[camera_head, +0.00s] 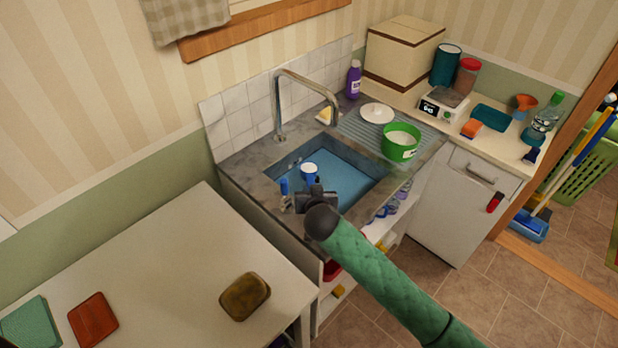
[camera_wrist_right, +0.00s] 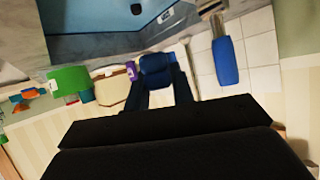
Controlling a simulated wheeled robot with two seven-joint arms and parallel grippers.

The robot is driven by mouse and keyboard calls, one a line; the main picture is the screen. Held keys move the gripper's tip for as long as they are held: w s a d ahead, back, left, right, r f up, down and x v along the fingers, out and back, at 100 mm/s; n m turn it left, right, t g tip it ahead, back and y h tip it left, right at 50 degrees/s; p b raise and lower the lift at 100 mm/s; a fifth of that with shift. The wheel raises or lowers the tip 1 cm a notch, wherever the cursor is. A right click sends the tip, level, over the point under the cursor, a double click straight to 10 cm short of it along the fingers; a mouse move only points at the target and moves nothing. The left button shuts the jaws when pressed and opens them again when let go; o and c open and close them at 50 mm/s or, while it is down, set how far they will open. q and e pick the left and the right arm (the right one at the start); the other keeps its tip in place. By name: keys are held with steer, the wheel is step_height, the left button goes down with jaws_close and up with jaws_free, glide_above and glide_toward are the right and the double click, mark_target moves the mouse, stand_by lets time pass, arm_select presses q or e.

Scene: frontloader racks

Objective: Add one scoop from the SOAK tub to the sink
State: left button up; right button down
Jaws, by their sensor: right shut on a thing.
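The green SOAK tub (camera_head: 397,153) stands open on the ribbed draining area right of the sink, with white powder inside. It also shows in the right wrist view (camera_wrist_right: 68,80). My right gripper (camera_head: 314,190) is over the near part of the sink and shut on a blue scoop (camera_head: 309,177). The scoop's cup looks white inside, and it also shows in the right wrist view (camera_wrist_right: 155,68). The sink (camera_head: 345,178) has a blue bottom or blue water in it. My left gripper is not in view.
A tall curved tap (camera_head: 305,80) rises behind the sink. A white lid (camera_head: 376,112) lies by the tub, and a purple bottle (camera_head: 353,80) stands behind. A small blue item (camera_head: 283,186) is at the sink's left edge. A scale (camera_head: 441,105) is further right.

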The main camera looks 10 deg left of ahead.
steer(key=shift+a+r, duration=0.1)
steer(key=shift+a, duration=0.15)
stand_by(0.3)
